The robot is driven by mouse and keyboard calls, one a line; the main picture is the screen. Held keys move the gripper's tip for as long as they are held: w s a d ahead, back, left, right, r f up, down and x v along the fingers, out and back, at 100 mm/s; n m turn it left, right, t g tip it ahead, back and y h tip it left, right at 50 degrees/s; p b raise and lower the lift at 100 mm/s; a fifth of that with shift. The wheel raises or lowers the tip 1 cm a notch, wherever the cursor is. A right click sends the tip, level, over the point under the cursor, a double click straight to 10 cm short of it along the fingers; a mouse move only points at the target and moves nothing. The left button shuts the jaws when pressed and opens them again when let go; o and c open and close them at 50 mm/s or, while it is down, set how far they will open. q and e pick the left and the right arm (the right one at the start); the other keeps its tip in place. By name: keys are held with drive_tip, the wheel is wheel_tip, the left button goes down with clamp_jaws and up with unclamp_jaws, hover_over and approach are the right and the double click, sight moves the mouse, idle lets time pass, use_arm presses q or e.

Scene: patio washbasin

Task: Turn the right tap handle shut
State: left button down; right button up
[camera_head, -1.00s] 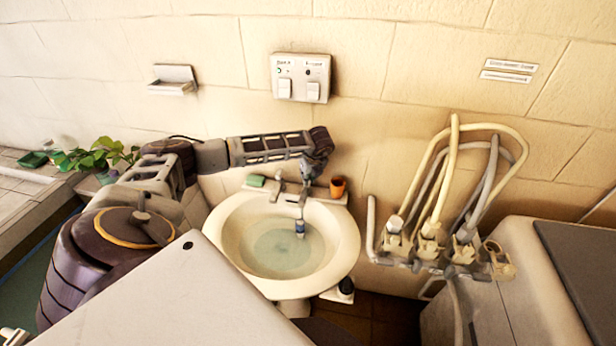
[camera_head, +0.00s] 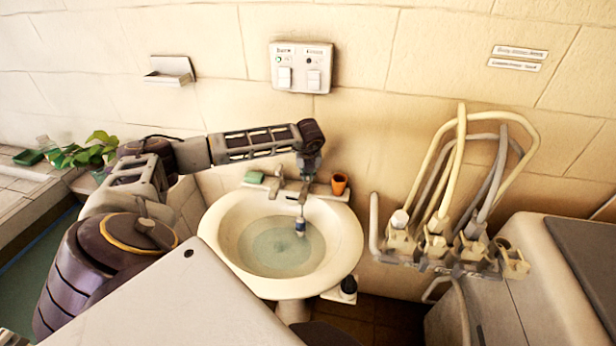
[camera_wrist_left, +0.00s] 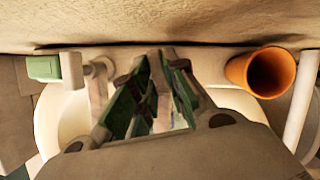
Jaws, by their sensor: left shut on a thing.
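The washbasin's tap stands on the back rim of the basin (camera_head: 222,222). Its left handle (camera_head: 278,180) is in plain view, left of the spout, whose blue-tipped end (camera_head: 300,228) hangs over the water. My right gripper is not in view.
An orange cup (camera_head: 339,184) stands close right of the gripper on the rim. A green soap block (camera_head: 254,177) lies left of the tap. Hoses on a valve rack (camera_head: 440,250) stand to the right. A switch box (camera_head: 300,67) is on the wall above.

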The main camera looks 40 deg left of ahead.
use_arm(q)
drive_tip(key=shift+s+a+m+t+h+b, duration=0.15)
drive_tip(key=shift+m+t+h+b, duration=0.25)
drive_tip(key=shift+m+b, duration=1.25)
drive_tip(key=c, duration=1.4)
unclamp_jaws()
drive_tip(key=shift+v, duration=6)
drive_tip(key=shift+a, duration=0.1)
